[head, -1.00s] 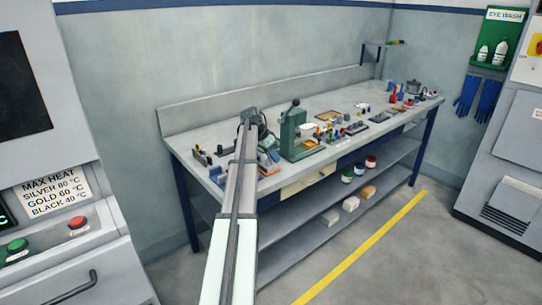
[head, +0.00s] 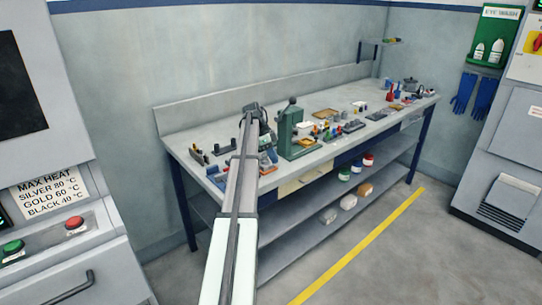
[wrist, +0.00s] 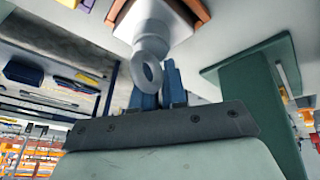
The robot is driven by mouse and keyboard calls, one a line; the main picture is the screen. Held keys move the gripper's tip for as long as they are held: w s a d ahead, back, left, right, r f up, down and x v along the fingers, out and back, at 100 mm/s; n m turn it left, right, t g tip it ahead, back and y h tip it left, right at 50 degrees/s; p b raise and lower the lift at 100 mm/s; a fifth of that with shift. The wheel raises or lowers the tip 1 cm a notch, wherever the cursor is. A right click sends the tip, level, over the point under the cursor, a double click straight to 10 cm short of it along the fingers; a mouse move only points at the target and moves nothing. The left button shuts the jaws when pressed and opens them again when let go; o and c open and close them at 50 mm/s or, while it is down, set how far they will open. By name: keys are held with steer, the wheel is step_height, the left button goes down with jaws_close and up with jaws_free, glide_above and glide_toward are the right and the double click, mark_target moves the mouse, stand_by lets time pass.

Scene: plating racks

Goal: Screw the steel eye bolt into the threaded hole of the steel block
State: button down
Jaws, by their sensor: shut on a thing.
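The steel eye bolt (wrist: 147,70) shows in the wrist view as a pale grey ring with a thick collar, seen close up. My gripper (wrist: 161,82) has its blue fingers shut at the bolt's ring. The pale steel block (wrist: 178,24) is just beyond the collar, beside a brown edge. The threaded hole is hidden, and I cannot tell how deep the bolt sits in it. In the head view my gripper (head: 252,112) is over the left part of the bench; bolt and block are too small or hidden behind my arm there.
A green press (head: 288,130) stands close to the right of my gripper; its green body (wrist: 255,95) also shows in the wrist view. Small tools and trays crowd the workbench (head: 215,137) to the right. Dark small items (head: 200,156) stand at the left end.

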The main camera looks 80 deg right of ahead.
steer(key=a+f+m+y, duration=0.1)
steer(key=a+f+m+t, duration=0.1)
steer(key=a+m, duration=0.1)
steer(key=shift+f+y, duration=0.15)
steer(key=shift+y, duration=0.25)
steer(key=c, duration=1.8)
jaws_free()
steer(key=o, duration=0.4)
steer(key=shift+o, duration=0.2)
steer(key=shift+d, duration=0.3)
steer(key=shift+c, duration=1.4)
steer(key=shift+r, duration=0.2)
steer(key=shift+w+d+r, duration=0.1)
steer(key=shift+d+r, duration=0.15)
steer(key=shift+r, duration=0.95)
steer(key=shift+d+r, duration=0.2)
steer(key=shift+r, duration=1)
